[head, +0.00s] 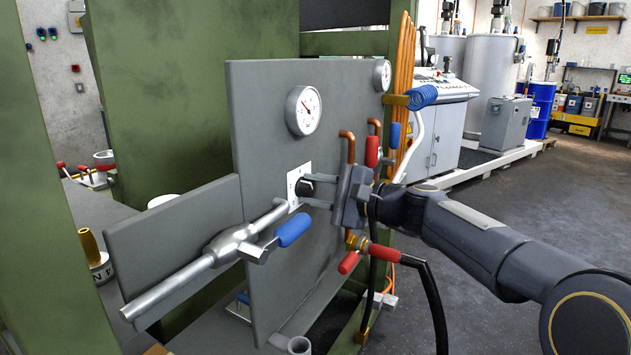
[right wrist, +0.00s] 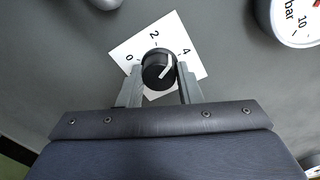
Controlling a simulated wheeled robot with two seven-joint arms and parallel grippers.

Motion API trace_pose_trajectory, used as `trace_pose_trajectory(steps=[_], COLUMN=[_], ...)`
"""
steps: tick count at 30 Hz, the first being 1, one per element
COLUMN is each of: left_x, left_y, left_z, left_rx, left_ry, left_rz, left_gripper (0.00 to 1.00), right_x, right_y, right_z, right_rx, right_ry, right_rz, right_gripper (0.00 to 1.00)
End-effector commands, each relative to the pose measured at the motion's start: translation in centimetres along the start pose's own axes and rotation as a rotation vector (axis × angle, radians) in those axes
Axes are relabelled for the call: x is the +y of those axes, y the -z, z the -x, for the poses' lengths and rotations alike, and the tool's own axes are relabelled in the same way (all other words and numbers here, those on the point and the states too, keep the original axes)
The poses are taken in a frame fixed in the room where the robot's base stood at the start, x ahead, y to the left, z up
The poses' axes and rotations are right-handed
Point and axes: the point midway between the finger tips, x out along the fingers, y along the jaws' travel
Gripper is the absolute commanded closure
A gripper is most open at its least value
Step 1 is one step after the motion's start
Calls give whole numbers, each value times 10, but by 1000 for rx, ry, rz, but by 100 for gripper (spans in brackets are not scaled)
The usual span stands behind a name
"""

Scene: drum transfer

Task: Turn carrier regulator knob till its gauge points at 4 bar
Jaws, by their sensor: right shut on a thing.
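The black regulator knob (head: 305,187) sits on a white scale plate (head: 293,183) on the grey upright panel. In the right wrist view the knob (right wrist: 158,70) shows a white pointer line lying toward the right, near the 4 on the plate marked 0, 2 and 4. My right gripper (head: 313,190) is shut on the knob, one finger on each side. A round white gauge (head: 304,110) is above the knob; its needle leans up and left, its value too small to read. Only part of a gauge (right wrist: 302,20) shows in the right wrist view. My left gripper is not in view.
A grey pipe with a blue-handled valve (head: 294,228) runs left below the knob. Copper pipes with red and blue handles (head: 372,150) stand right of it, close to my right gripper. A second gauge (head: 382,75) is at the panel's right edge. Floor at right is open.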

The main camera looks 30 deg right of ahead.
Motion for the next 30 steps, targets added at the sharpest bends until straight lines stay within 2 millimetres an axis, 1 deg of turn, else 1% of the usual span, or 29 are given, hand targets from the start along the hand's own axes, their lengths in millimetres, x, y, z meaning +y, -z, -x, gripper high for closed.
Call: trace_pose_trajectory(steps=[1,6,15,21,30], left_x=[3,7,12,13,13], left_y=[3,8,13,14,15], left_z=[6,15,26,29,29], left_rx=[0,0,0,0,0], left_ry=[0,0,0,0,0], left_rz=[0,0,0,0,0], left_gripper=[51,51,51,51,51], right_x=[-2,-1,0,1,2], right_y=[-1,-1,0,0,1], right_z=[0,0,0,0,0], right_rx=[0,-6,-12,-15,-16], right_ry=[-5,-10,-16,-17,-18], right_rz=[-43,-184,-360,-418,-439], right_gripper=[91,91,91,91,91])
